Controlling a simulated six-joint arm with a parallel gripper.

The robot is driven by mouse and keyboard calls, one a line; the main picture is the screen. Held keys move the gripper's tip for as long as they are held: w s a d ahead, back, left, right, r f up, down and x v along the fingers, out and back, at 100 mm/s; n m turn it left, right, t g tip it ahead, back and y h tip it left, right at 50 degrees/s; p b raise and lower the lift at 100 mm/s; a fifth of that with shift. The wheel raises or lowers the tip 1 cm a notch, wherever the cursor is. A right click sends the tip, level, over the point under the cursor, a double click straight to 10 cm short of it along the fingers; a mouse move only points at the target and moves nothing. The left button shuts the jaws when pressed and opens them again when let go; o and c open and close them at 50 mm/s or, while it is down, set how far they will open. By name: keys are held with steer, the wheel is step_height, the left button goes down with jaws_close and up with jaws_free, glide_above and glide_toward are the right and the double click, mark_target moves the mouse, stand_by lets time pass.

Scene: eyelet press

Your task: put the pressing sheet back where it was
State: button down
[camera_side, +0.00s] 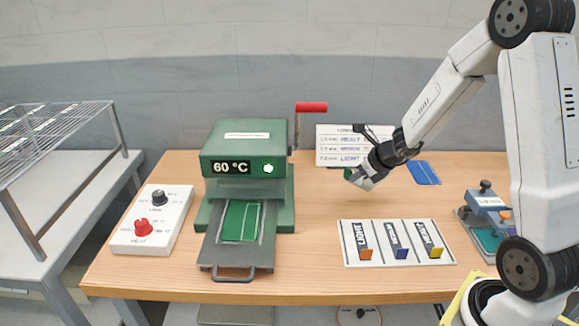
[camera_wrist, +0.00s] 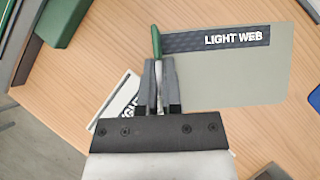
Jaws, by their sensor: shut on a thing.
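My gripper (camera_side: 357,179) is shut and held above the table, right of the green press. In the wrist view my fingertips (camera_wrist: 158,72) are closed on a thin green piece (camera_wrist: 156,42), seen nearly edge-on, which I take to be the pressing sheet. A grey-beige panel (camera_wrist: 225,85) with a dark strip marked LIGHT WEB shows beside it; I cannot tell whether the two are joined. The side view shows only a small green and pale bit at my fingers. The press (camera_side: 243,150) reads 60 °C, and a green piece (camera_side: 241,221) lies on its tray.
A white holder (camera_side: 375,258) with LIGHT and two other labelled places stands in front. A printed board (camera_side: 335,140) stands behind my gripper. A blue pad (camera_side: 423,173) and a small blue-grey device (camera_side: 487,203) are at right. A control box (camera_side: 152,220) is left. Bare table lies between press and holder.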

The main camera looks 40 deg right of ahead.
glide_above(336, 198)
steer(key=s, duration=0.3)
steer(key=shift+f, duration=2.6)
steer(key=shift+w+f, duration=0.1)
steer(key=shift+w+d+f, duration=0.1)
steer(key=shift+w+f, duration=0.05)
steer(key=shift+f, duration=1.55)
steer(key=shift+f, duration=0.15)
steer(key=c, duration=0.8)
jaws_free()
